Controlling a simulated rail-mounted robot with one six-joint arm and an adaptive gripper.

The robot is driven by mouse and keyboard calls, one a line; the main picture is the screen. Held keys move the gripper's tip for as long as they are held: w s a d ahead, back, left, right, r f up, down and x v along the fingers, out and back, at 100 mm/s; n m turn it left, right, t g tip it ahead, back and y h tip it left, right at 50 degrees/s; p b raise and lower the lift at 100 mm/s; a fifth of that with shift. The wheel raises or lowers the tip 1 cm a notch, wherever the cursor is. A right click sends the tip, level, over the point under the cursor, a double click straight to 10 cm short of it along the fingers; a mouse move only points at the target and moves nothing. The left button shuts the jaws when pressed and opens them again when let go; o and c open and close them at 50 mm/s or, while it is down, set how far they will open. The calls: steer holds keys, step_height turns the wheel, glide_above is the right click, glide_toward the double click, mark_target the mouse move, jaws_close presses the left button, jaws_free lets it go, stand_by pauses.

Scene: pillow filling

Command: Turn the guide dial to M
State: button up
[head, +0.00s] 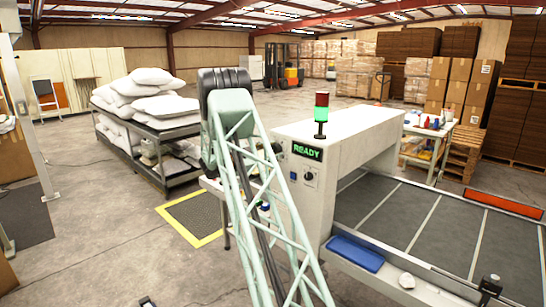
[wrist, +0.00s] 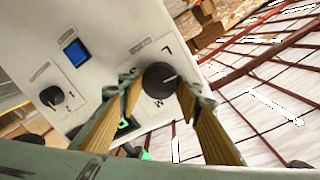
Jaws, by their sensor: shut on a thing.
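The guide dial (wrist: 158,78) is a round black knob with a white pointer line on a pale panel in the wrist view. Its pointer aims to the right in the picture. A letter that looks like L is printed above it, and one that looks like M is below it, partly unclear. My gripper (wrist: 158,90) has its two wood-coloured fingers on either side of the dial and is shut on it. In the head view the machine panel (head: 308,192) shows small dark knobs under a green READY sign (head: 307,151); my gripper is hidden there behind my arm.
A second black knob (wrist: 52,97) and a blue square button (wrist: 76,53) sit left of the dial. A cart (head: 150,130) of white pillows stands left.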

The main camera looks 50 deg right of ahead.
steer(key=m+b, duration=0.2)
steer(key=b, duration=0.1)
steer(key=m+b, duration=0.3)
steer(key=shift+s+f+t+b, duration=0.1)
steer(key=shift+f+t+b, duration=0.1)
steer(key=shift+t+b, duration=0.15)
steer(key=m+b, duration=0.3)
steer(key=m, duration=0.1)
steer(key=shift+m+t, duration=0.3)
steer(key=shift+t, duration=0.05)
steer(key=m, duration=0.6)
steer(key=shift+s+m, duration=0.1)
steer(key=shift+m, duration=0.2)
steer(key=m, duration=0.5)
steer(key=shift+f+m+t+h, duration=0.1)
steer(key=shift+m+t+h, duration=0.3)
steer(key=o, duration=0.9)
steer(key=shift+a, duration=0.1)
